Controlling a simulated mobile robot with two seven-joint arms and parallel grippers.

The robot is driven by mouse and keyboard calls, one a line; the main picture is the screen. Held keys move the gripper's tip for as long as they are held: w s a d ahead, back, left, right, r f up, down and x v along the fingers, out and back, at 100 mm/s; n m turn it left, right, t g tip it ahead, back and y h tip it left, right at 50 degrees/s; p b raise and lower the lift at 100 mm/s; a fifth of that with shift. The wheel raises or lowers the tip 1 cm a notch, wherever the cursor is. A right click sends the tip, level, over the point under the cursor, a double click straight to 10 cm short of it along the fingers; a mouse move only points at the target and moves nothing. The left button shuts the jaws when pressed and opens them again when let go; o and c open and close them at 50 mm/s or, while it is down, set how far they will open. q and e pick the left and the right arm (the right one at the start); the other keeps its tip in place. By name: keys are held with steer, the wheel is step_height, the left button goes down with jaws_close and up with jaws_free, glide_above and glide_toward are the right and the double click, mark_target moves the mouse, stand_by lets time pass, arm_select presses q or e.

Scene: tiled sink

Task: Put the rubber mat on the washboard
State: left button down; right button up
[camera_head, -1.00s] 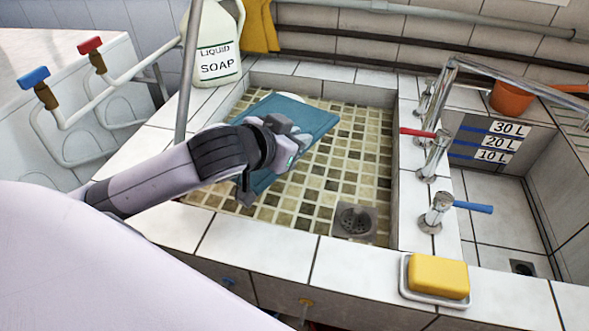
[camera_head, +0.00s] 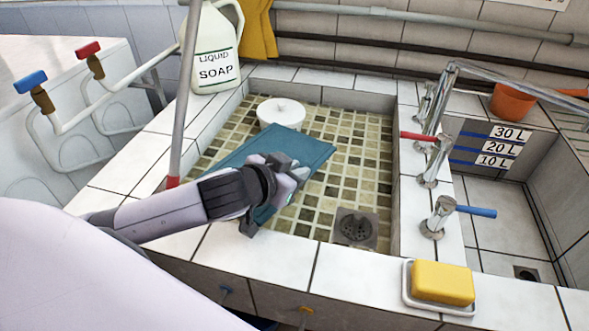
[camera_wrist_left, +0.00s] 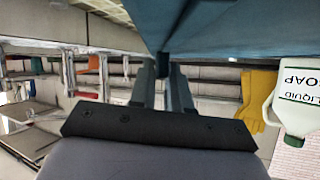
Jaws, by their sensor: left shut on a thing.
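A flat teal panel, seemingly the rubber mat (camera_head: 305,149), is tilted over the left part of the tiled sink basin. My left gripper (camera_head: 286,172) is shut on it near its front side, and the hand covers part of it. In the left wrist view the mat (camera_wrist_left: 235,25) fills the top, and the fingers of my left gripper (camera_wrist_left: 165,80) meet its edge. I cannot make out a washboard in either view. My right gripper is not in view.

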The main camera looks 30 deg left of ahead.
arm_select(q)
steer(key=shift+f, duration=0.35)
steer(key=c, duration=1.1)
jaws_free()
steer(key=shift+r, duration=0.1)
